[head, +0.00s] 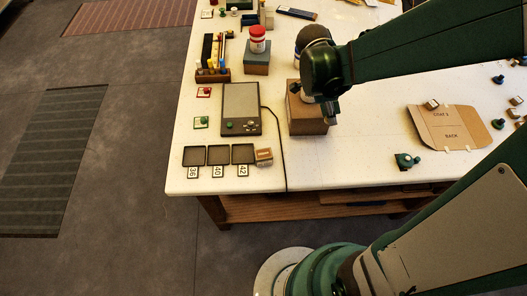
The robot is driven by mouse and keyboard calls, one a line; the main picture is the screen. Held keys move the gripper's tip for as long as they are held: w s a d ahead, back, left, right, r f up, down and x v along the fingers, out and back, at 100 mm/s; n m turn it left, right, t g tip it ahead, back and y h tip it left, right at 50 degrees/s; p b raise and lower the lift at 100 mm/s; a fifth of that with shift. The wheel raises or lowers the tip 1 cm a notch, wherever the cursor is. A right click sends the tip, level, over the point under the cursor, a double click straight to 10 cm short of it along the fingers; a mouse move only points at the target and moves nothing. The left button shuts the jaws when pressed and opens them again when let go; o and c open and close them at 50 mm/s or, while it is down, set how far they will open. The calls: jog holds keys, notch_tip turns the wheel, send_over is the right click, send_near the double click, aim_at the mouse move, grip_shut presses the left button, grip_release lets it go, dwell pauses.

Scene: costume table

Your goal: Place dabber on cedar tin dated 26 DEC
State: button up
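My gripper (328,112) hangs beside or over the brown box (305,126) at the middle of the white table. My arm hides part of the box top, and I cannot tell whether the fingers are open or hold anything. A white jar with a red top (258,40) stands on a grey-blue box (256,64) at the upper left of the box. A small dark green object (405,161) lies at the right front. No date can be read, so I cannot tell which things are the dabber and the cedar tin.
A grey scale-like device (241,103) with a cable lies left of the brown box. Several small trays (217,154) numbered 36, 40 and 42 line the front left edge, beside a small wooden block (264,156). A flat cardboard piece (447,128) lies right. The front middle is clear.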

jog(key=s+a+r+p, duration=0.1)
jog(key=s+a+r, duration=0.15)
jog(key=a, duration=0.95)
jog(key=p, duration=0.1)
send_over(269, 154)
jog(key=w, duration=0.1)
jog(key=shift+s+a+r+n, duration=0.15)
jog(key=shift+s+a+r, duration=0.1)
jog(key=shift+a, duration=0.25)
jog(key=shift+s+a+r+n, duration=0.15)
jog(key=shift+a+r, duration=0.05)
jog(key=shift+a, duration=0.25)
jog(key=shift+f, duration=0.1)
jog(key=shift+f, duration=2.8)
jog(key=shift+f, duration=0.1)
jog(key=shift+f, duration=2)
jog(key=shift+f, duration=0.15)
